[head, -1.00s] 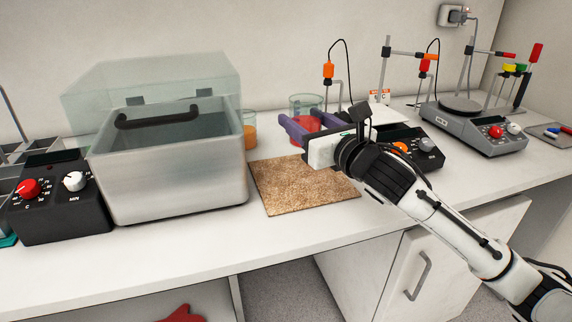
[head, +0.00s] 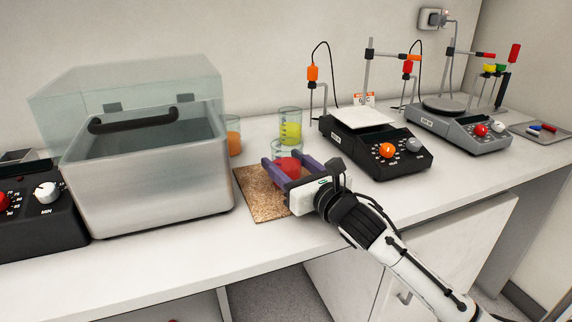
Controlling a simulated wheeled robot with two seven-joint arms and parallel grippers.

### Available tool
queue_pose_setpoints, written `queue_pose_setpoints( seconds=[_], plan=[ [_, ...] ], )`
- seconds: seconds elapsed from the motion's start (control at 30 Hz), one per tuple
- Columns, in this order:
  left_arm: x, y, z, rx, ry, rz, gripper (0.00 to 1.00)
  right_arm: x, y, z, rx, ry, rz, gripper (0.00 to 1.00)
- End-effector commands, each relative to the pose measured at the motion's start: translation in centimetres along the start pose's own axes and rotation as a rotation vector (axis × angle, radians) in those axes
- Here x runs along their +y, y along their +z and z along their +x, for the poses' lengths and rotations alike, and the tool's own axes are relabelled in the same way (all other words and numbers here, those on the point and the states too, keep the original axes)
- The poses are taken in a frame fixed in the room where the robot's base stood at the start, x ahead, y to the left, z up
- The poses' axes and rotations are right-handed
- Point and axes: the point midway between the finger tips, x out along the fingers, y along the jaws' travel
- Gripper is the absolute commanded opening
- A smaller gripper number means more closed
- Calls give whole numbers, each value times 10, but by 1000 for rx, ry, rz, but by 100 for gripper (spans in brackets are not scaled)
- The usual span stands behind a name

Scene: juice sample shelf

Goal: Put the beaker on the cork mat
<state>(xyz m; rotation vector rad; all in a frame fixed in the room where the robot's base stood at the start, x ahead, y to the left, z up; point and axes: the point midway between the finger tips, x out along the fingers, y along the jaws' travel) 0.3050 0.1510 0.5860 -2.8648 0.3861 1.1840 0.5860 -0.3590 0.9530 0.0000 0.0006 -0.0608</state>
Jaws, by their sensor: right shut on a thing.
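The beaker (head: 287,165) is clear glass with red liquid and is upright. My right gripper (head: 284,159), with purple fingers, is shut on it from the front right. In the head view the beaker appears over the back part of the cork mat (head: 257,198). I cannot tell whether its base touches the mat, as the fingers and gripper body hide it. The gripper also covers the mat's right part. My left gripper is not in view.
A steel bath (head: 150,185) with an open clear lid stands left of the mat. Behind are a beaker of yellow liquid (head: 291,131) and one of orange liquid (head: 234,142). A black hotplate (head: 372,138) and a grey stirrer (head: 458,125) stand to the right.

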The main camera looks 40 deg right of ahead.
Motion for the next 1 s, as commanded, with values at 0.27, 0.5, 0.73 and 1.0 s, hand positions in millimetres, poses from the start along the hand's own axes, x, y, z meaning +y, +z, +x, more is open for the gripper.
queue_pose_setpoints(
  seconds=[0.27, 0.5, 0.73, 1.0],
  plan=[
    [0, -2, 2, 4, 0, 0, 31, 0, -1, 0, -3, 0, -2, 23],
    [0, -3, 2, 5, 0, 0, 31, 0, -1, 0, 0, -1, 0, 71],
    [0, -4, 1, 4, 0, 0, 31, 0, 3, 0, 0, 0, 0, 71],
    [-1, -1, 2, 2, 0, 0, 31, 0, -1, -40, 4, 0, -3, 71]
  ],
)
